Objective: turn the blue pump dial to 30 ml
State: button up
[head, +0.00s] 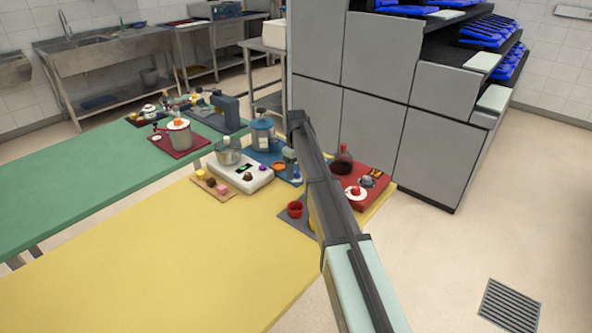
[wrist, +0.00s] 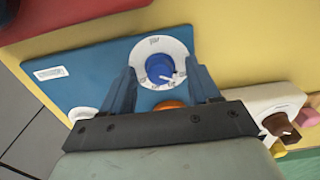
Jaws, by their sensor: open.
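In the wrist view, the blue pump dial (wrist: 159,67) sits on a white ring scale (wrist: 146,52) on a blue panel (wrist: 98,68). A white pointer on the dial reaches toward the lower right and right of the ring. The scale's numbers are too small to read. My gripper (wrist: 163,72) is open, one finger to each side of the dial, and it appears not to touch it. The blue panel also shows in the head view (head: 261,155), partly behind my arm.
An orange round thing (wrist: 171,105) lies just below the dial, near my gripper's palm. A white device (wrist: 272,103) with a brown knob is at the right. A red board (wrist: 60,12) is at the upper left. The yellow table (head: 190,255) has clear room in front.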

jog(key=c, duration=1)
jog(key=shift+m, duration=0.3)
jog(key=m, duration=0.3)
jog(key=shift+m, duration=2.1)
jog(key=o, duration=1)
